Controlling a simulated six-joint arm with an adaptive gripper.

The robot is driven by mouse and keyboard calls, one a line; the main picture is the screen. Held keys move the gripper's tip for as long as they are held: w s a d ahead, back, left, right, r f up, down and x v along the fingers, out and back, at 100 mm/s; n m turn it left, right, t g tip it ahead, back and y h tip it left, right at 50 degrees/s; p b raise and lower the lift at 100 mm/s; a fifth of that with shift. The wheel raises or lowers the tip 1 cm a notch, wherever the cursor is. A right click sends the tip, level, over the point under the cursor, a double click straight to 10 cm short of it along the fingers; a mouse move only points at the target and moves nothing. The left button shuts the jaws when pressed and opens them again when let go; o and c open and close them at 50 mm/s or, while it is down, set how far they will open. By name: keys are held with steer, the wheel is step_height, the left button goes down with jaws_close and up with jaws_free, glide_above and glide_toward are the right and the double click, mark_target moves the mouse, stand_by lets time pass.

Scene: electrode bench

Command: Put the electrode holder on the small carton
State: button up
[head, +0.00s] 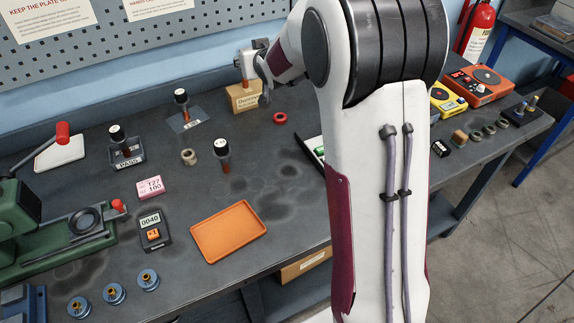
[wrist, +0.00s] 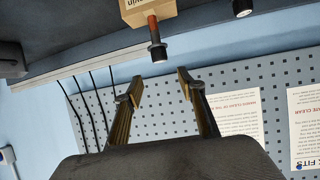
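The small carton (head: 243,99) is a light brown box at the back of the bench. It also shows at the top edge of the wrist view (wrist: 146,14). An electrode holder with a copper-red shaft and black cap (wrist: 158,52) overlaps the carton there and appears to stand upright on it. In the head view it is mostly hidden by my gripper (head: 252,66). In the wrist view my gripper (wrist: 158,83) is open, its fingers apart and empty. The cap lies just beyond the fingertips, in line with the gap between them.
Similar black-capped holders stand on a plate (head: 182,101), in a dark PASS tray (head: 125,151) and on the bare bench (head: 222,153). A red ring (head: 280,118) lies right of the carton. An orange tray (head: 229,232) lies in front. A pegboard (wrist: 235,110) rises behind.

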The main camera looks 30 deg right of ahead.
steer(key=s+a+r+g, duration=0.2)
steer(key=s+a+r, duration=0.15)
steer(key=s, duration=0.65)
steer(key=s+a+f+g, duration=0.1)
steer(key=s+a, duration=0.3)
steer(key=s, duration=1.4)
steer(key=s+a+f+n+g+y, duration=0.1)
steer(key=s+a+g, duration=0.3)
steer(key=s, duration=1.4)
steer(key=shift+s+f+y, duration=0.3)
steer(key=shift+f, duration=0.15)
